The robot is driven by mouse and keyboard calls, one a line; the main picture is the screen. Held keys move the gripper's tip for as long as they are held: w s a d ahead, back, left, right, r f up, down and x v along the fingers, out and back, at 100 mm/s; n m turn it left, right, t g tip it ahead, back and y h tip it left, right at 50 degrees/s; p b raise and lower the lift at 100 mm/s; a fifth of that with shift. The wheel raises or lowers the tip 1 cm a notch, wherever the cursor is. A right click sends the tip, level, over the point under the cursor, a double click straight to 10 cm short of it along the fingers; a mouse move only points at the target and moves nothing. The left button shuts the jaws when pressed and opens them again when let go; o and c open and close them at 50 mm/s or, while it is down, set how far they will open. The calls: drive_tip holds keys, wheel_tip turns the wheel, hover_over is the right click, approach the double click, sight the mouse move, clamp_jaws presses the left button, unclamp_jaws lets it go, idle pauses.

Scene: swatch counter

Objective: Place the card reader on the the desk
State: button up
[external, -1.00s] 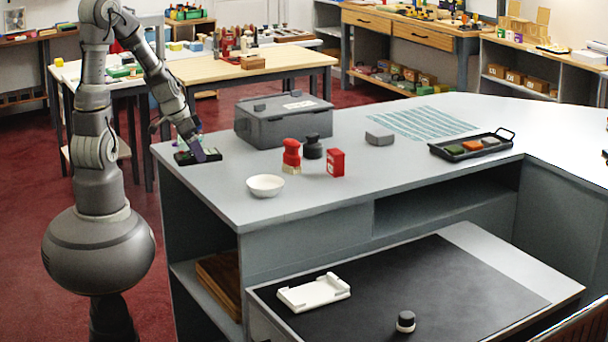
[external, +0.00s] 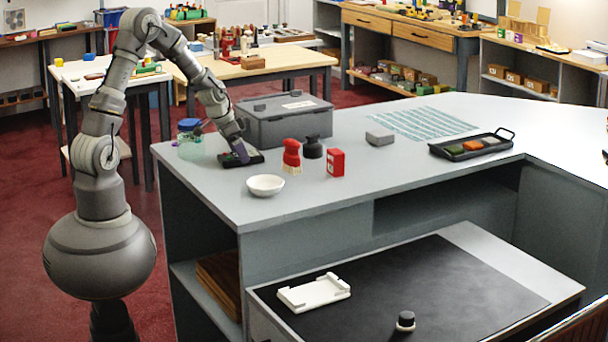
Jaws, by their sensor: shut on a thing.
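The card reader (external: 255,158) is a small, dark, flat block at the left part of the grey counter (external: 215,195). My gripper (external: 241,153) reaches down over it from the left and is shut on it. The fingers hide part of it. It is low over the counter top; I cannot tell whether it touches. The desk (external: 470,238) is the lower grey surface in front of the counter, with a black mat (external: 400,280) on it.
Close by on the counter are a blue-lidded jar (external: 190,140), a grey case (external: 290,122), a white bowl (external: 265,185), a red-topped brush (external: 291,155), a black stamp (external: 312,148) and a red box (external: 336,163). The desk holds a white tray (external: 313,293) and a black-and-white knob (external: 405,321).

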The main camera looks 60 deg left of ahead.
drive_tip(key=shift+f, duration=0.15)
drive_tip(key=o, duration=1.2)
